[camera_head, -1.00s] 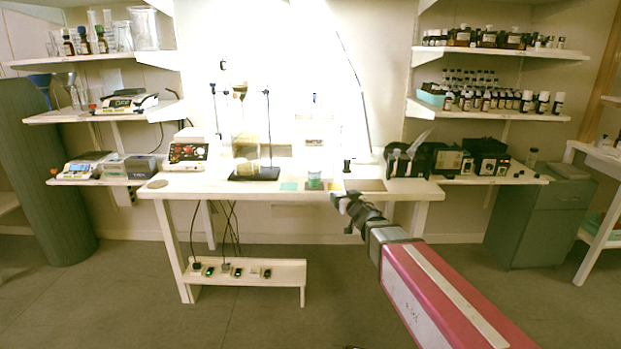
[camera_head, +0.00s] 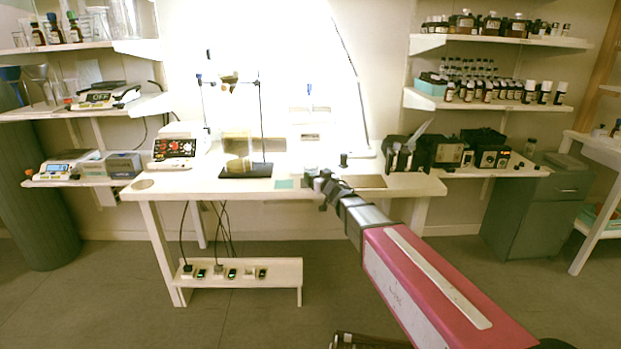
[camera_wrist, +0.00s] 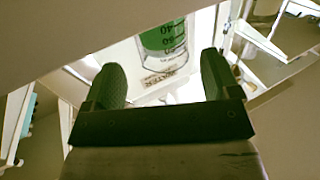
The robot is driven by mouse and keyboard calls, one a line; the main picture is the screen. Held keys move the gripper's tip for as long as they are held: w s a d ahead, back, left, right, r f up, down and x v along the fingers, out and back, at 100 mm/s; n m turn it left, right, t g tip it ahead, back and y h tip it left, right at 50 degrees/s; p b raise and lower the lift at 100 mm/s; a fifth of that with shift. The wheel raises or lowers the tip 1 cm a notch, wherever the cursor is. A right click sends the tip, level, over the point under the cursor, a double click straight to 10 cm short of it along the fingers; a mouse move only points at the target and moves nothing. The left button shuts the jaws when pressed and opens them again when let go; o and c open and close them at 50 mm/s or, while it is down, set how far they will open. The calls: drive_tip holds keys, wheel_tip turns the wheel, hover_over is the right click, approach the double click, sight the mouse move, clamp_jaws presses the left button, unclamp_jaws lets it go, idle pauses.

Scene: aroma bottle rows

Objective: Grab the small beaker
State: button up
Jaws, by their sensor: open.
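I cannot tell the exact gap between fingers and glass.
A stand with a dark base (camera_head: 246,170) is left of my gripper, and a teal square (camera_head: 284,184) lies near it. A brown plate (camera_head: 363,181) and a small black object (camera_head: 343,159) are to the right.

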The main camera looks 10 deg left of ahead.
sight(313, 174)
drive_tip(key=x, duration=0.5)
drive_tip(key=shift+a+f, duration=0.1)
drive_tip(key=shift+a, duration=0.15)
drive_tip(key=shift+s, duration=0.1)
drive_tip(key=c, duration=1.1)
